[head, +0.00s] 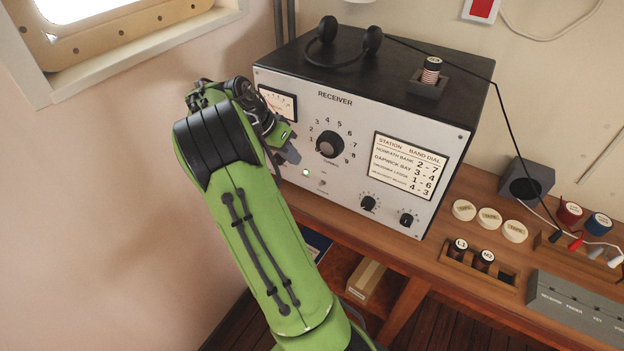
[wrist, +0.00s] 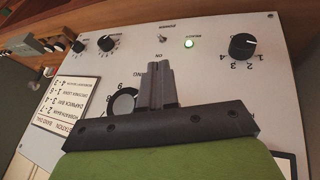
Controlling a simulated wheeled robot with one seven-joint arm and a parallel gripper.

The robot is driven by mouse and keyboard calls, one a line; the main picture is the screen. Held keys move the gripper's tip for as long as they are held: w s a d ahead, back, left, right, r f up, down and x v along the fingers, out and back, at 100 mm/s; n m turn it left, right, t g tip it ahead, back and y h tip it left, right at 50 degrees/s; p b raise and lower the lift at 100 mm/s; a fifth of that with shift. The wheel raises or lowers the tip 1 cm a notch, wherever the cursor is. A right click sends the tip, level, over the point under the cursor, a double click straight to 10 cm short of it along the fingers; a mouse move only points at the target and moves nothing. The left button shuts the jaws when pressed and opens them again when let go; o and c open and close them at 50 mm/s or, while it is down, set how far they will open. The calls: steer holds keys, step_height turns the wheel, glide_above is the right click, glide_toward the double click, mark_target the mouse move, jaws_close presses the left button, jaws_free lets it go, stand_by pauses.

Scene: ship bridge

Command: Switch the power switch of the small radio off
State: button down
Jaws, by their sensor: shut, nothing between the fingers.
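The radio, a grey-white box labelled RECEIVER (head: 285,82), stands on the wooden bench. Its power switch (head: 322,182) is a small toggle low on the front panel, right of a lit green lamp (head: 306,172). In the wrist view, which is turned upside down, the power switch (wrist: 161,43) shows between the words ON and POWER, beside the lamp (wrist: 189,44). I cannot tell which way its lever points. My gripper (head: 295,157) is at the left half of the panel. Its fingers (wrist: 157,66) are shut and empty, pointing toward the switch, apparently short of it.
The big tuning knob (head: 330,144) is right of my gripper. Small knobs (head: 368,203) sit low at the right; another knob (wrist: 242,46) shows beside the lamp in the wrist view. A headset (head: 345,40) lies on top. Spools (head: 484,258) and white discs (head: 489,217) fill the bench at right.

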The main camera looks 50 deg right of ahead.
mark_target(321, 184)
steer(key=b+x, duration=0.1)
steer(key=x, duration=1)
steer(key=shift+s+f, duration=0.15)
steer(key=shift+f, duration=0.1)
steer(key=shift+f+h+b, duration=0.1)
steer(key=shift+h+b, duration=0.2)
steer(key=shift+b, duration=0.55)
steer(key=shift+a+f+h+b, duration=0.25)
steer(key=shift+h+b, duration=0.35)
steer(key=shift+b, duration=0.75)
steer(key=h+b, duration=0.1)
steer(key=b, duration=0.1)
steer(key=f+h+b, duration=0.1)
steer(key=b, duration=0.2)
steer(key=shift+a+f+m, duration=0.2)
steer(key=shift+a+m, duration=0.15)
steer(key=shift+m, duration=0.05)
steer(key=h+b, duration=0.1)
steer(key=b, duration=0.2)
steer(key=f+h+b, duration=0.1)
steer(key=b, duration=0.2)
steer(key=shift+a+h, duration=0.2)
steer(key=shift+h, duration=0.2)
step_height(321, 184, up, 2)
steer(key=shift+s+r+m+p, duration=0.1)
steer(key=shift+r+m+p, duration=0.15)
steer(key=shift+p, duration=0.55)
